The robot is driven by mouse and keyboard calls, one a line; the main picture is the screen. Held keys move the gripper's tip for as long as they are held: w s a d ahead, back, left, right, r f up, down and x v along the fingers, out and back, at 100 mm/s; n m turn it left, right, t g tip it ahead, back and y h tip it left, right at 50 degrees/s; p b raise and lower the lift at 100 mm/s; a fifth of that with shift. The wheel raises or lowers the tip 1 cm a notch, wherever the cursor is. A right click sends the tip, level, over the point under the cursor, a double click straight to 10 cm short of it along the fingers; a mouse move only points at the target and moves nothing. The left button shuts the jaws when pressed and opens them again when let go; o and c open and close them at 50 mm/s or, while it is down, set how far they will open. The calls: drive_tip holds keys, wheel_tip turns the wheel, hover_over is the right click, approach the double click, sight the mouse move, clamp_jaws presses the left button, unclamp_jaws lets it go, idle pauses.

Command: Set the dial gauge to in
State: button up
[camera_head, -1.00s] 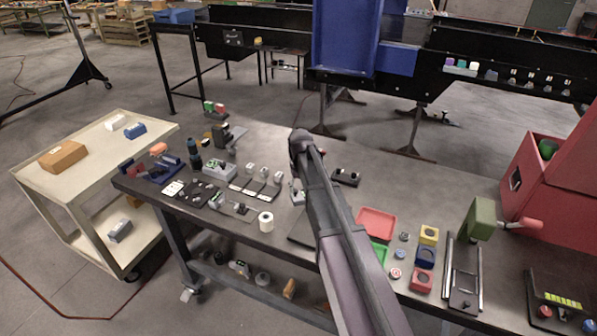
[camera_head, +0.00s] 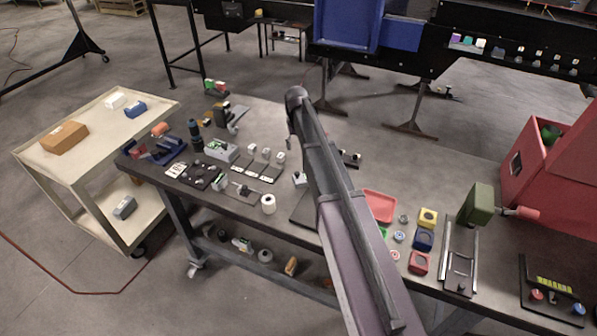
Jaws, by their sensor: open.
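I cannot pick out the dial gauge for certain; the instruments on the dark workbench (camera_head: 400,150) are too small to read. A small pale-faced device (camera_head: 300,179) stands just left of my arm, above a dark flat plate (camera_head: 303,208) that my arm partly covers. A small fixture on a dark plate (camera_head: 244,190) lies farther left. My arm reaches up from the bottom across the middle of the bench and hides part of it. My gripper does not show; the arm's far joint hides what lies beyond it.
A beige cart (camera_head: 88,185) stands left of the bench. The bench's back middle has clear room.

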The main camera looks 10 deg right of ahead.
sight(297, 173)
drive_tip(key=shift+f+b, duration=6.75)
drive_tip(key=shift+f, duration=0.05)
drive_tip(key=shift+s, duration=0.1)
clamp_jaws()
